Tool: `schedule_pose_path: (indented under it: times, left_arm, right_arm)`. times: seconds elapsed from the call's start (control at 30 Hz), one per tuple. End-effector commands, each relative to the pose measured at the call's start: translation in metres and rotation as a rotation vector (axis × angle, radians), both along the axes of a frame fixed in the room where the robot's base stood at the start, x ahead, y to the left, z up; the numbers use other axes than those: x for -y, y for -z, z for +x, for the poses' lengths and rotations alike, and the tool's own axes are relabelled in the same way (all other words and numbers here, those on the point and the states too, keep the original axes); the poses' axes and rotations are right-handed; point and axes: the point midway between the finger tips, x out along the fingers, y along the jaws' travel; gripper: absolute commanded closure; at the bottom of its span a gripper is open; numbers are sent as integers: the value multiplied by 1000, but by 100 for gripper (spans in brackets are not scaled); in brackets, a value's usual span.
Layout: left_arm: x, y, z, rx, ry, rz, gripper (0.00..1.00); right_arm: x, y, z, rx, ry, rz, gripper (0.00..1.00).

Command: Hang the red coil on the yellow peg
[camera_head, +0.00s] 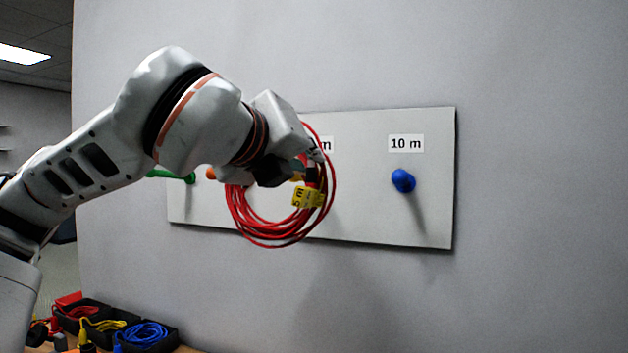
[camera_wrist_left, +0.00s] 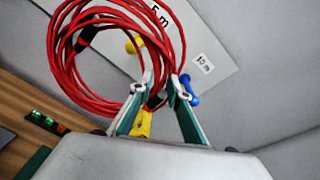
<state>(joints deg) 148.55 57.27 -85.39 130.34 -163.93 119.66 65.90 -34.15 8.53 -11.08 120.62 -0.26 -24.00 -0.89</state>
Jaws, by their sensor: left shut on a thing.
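My left gripper (camera_head: 314,160) is shut on the red coil (camera_head: 272,240), near its dark wrapped part, and holds it upright in front of the peg board. A yellow "5 m" tag (camera_head: 308,197) hangs on the coil. In the left wrist view, the coil (camera_wrist_left: 68,75) spreads up and left from the fingertips (camera_wrist_left: 160,92). The yellow peg (camera_wrist_left: 132,45) shows within the coil's outline there; I cannot tell whether it passes through the loop. In the head view, my gripper and the coil mostly hide that peg. My right gripper is out of view.
The white board (camera_head: 435,220) is on a grey wall. A blue peg (camera_head: 403,181) under a "10 m" label (camera_head: 406,143) is clear at right. An orange peg (camera_head: 210,173) and a green peg (camera_head: 190,179) are at left. Black bins (camera_head: 160,346) with cables sit below left.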

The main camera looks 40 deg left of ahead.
Motion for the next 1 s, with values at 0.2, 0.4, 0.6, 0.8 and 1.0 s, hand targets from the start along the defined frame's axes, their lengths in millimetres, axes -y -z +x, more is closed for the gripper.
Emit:
schedule_pose_path:
  times: [0.2, 0.4, 0.6, 0.8, 1.0]
  left_arm:
    - [-2, 1, 9, 1, 0, 1, 100]
    - [-5, 3, 22, 0, 0, 1, 100]
    - [-8, 5, 34, 0, 0, 0, 100]
    - [-11, 7, 46, -1, 1, 1, 100]
    - [-14, 8, 58, 0, 1, 1, 100]
  right_arm:
    - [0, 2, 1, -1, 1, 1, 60]
    - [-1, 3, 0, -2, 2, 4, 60]
    - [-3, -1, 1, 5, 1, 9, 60]
    - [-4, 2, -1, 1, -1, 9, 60]
    - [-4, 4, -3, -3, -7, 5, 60]
